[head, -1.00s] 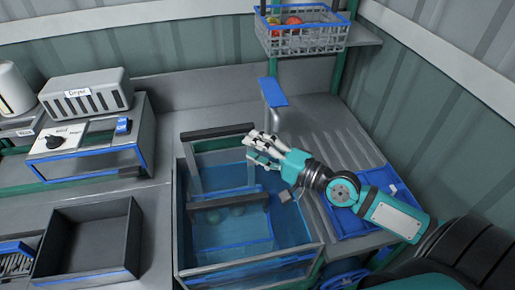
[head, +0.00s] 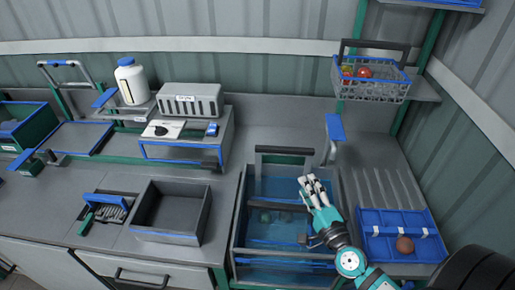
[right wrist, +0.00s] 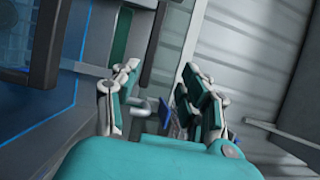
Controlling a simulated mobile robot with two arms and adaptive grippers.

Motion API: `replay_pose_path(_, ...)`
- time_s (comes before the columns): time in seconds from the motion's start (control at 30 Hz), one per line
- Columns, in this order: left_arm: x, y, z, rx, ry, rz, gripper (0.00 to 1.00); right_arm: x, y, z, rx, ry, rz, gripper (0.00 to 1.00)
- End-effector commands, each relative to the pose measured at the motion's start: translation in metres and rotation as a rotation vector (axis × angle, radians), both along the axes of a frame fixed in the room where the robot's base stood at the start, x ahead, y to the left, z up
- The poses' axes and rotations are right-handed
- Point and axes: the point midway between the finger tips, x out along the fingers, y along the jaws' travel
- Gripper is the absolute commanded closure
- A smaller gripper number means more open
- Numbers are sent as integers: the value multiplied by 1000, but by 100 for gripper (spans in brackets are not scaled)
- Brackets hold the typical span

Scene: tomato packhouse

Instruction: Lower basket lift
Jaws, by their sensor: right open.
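A water-filled tank (head: 236,240) stands at the counter's middle. In it is a blue-edged basket lift frame with a dark bar (head: 284,151) raised at its back. A second dark bar (head: 280,206) lies lower, across the middle, with round green shapes dimly seen underwater near it. My right gripper (head: 313,183) is open and empty over the tank's right side, right of both bars and touching neither. In the right wrist view its fingers (right wrist: 160,90) stand apart with nothing between them. My left gripper is out of view.
A blue tray (head: 375,249) with a red tomato (head: 404,245) lies right of the tank. A tap (head: 333,140) stands behind. A wire basket (head: 385,88) of tomatoes sits on a high shelf. An empty grey bin (head: 172,238) and a dryer (head: 190,100) are left.

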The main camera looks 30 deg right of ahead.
Motion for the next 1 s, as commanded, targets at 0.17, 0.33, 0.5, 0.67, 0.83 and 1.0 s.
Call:
replay_pose_path(0.17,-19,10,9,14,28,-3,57,0,-10,-3,-8,16,-54,56)
replay_pose_path(0.33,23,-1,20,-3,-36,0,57,27,-14,-1,-8,13,-50,56)
replay_pose_path(0.5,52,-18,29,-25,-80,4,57,65,-19,-1,-7,13,-49,56)
replay_pose_path(0.67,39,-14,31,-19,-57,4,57,100,-25,-1,-8,13,-49,56)
replay_pose_path(0.83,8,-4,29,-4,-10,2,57,133,-30,-2,-8,14,-48,56)
replay_pose_path(1.0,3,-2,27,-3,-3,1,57,155,-33,-3,-8,14,-47,56)
